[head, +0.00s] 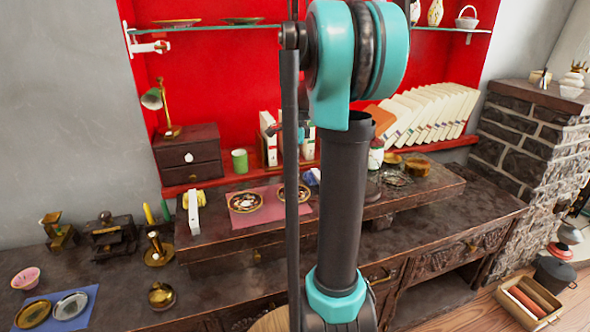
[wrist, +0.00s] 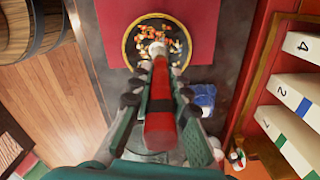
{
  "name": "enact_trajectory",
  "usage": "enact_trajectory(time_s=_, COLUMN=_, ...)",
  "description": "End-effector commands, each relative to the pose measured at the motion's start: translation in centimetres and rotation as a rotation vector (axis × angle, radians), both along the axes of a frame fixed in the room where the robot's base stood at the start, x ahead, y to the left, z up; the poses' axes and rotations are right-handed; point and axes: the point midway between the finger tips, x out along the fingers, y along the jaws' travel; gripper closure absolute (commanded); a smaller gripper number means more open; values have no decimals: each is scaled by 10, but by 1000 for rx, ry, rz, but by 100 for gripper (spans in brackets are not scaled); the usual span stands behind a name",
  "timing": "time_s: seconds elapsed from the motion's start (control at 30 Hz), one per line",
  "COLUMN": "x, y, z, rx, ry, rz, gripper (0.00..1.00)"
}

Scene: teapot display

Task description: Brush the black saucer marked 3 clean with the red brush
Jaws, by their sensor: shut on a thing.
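In the wrist view my gripper (wrist: 159,92) is shut on the red brush (wrist: 160,120), which has a black band and a pale tip. The brush points away from my gripper, and its tip overlaps the lower part of a black saucer (wrist: 130,42) with a gold rim. Many orange, white and brown bits cover the saucer's middle. I cannot tell whether the tip touches it, and I cannot read a mark for certain. In the head view two dark, gold-rimmed saucers, one on the left (head: 246,202) and one on the right (head: 290,193), lie on a red mat (head: 270,215).
White numbered books (wrist: 295,95) stand to the right in the wrist view. A blue and white item (wrist: 204,95) lies near the right finger. In the head view a white object (head: 194,212) stands left of the mat, and a green cup (head: 239,161) stands behind it.

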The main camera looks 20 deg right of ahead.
Motion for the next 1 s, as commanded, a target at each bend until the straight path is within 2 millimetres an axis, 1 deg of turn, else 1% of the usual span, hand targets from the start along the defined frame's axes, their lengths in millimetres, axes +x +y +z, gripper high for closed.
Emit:
enact_trajectory(time_s=0.07, x=2, y=1, z=0, rx=0, ry=0, rz=0, gripper=100)
enact_trajectory(time_s=0.3, x=1, y=12, z=1, rx=0, ry=0, rz=3, gripper=100)
enact_trajectory(time_s=0.4, x=0, y=13, z=2, rx=0, ry=0, rz=1, gripper=100)
enact_trajectory(time_s=0.67, x=-12, y=12, z=0, rx=0, ry=0, rz=0, gripper=100)
enact_trajectory(time_s=1.0, x=-11, y=-1, z=-1, rx=0, ry=0, rz=0, gripper=100)
